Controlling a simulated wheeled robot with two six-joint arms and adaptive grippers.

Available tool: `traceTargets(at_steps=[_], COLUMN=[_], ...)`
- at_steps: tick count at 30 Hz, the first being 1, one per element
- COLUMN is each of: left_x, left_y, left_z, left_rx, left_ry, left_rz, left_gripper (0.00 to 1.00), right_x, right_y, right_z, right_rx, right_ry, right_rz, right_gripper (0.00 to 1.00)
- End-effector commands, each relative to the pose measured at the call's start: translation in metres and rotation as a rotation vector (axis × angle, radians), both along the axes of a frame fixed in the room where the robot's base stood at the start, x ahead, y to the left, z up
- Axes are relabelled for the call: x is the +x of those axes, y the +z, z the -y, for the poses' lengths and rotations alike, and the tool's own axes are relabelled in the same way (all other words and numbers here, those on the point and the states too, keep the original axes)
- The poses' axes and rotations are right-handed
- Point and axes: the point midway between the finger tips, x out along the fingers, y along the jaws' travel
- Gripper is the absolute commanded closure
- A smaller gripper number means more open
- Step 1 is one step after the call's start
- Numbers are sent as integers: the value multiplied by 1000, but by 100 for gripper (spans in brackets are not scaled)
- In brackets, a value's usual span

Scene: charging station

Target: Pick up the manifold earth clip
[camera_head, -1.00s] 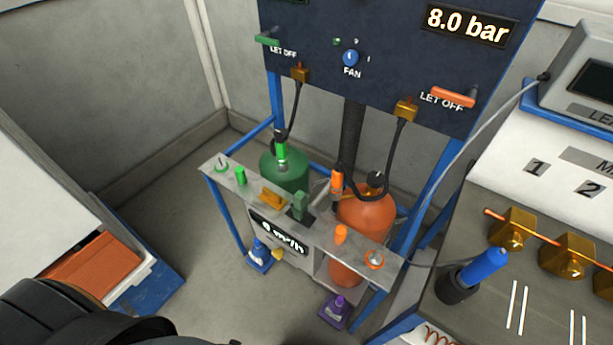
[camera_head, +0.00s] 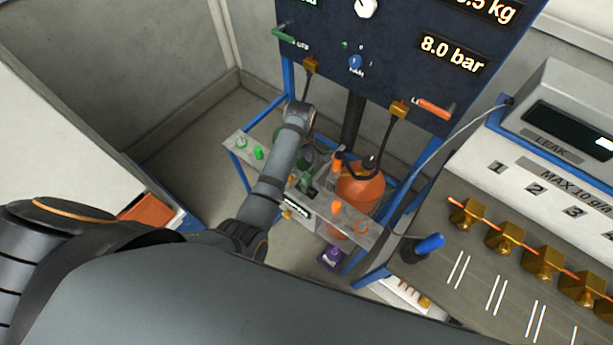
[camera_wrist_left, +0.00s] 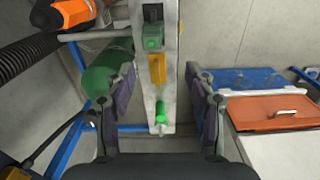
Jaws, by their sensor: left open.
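The narrow grey shelf (camera_head: 345,215) of the charging cart carries small fittings. In the left wrist view the shelf (camera_wrist_left: 170,85) bears a green clamp-like piece (camera_wrist_left: 153,40), a yellow-gold piece (camera_wrist_left: 156,70) and a bright green cap (camera_wrist_left: 160,112) in a row. I cannot tell for sure which one is the manifold earth clip. My left gripper (camera_wrist_left: 157,85) is open and empty, its fingers on either side of the shelf. In the head view the left forearm reaches over the shelf, hiding the yellow-gold piece and the fingers. My right gripper is not in view.
An orange cylinder (camera_head: 360,187) stands behind the shelf, with hoses from the dark panel (camera_head: 400,60). A green cylinder (camera_wrist_left: 105,88) stands beside the shelf. The bench at right holds brass fittings (camera_head: 505,238) and a blue-handled tool (camera_head: 430,243).

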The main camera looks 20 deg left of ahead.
Motion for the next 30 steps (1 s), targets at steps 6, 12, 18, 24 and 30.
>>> traceTargets(at_steps=[6, 12, 18, 24, 30], left_x=[4, 4, 5, 6, 9], left_y=[-1, -35, -48, -65, -95], left_z=[4, 5, 5, 9, 14], left_rx=[-2, -2, -3, -3, -3], left_ry=[36, 35, 35, 34, 34], left_rz=[-12, -12, -9, -10, -7], left_gripper=[45, 45, 45, 45, 45], right_x=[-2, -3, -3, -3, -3], right_y=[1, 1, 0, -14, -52], right_z=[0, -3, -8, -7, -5], right_rx=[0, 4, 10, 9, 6], right_ry=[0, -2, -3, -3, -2], right_rz=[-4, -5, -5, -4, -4], right_gripper=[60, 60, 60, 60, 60])
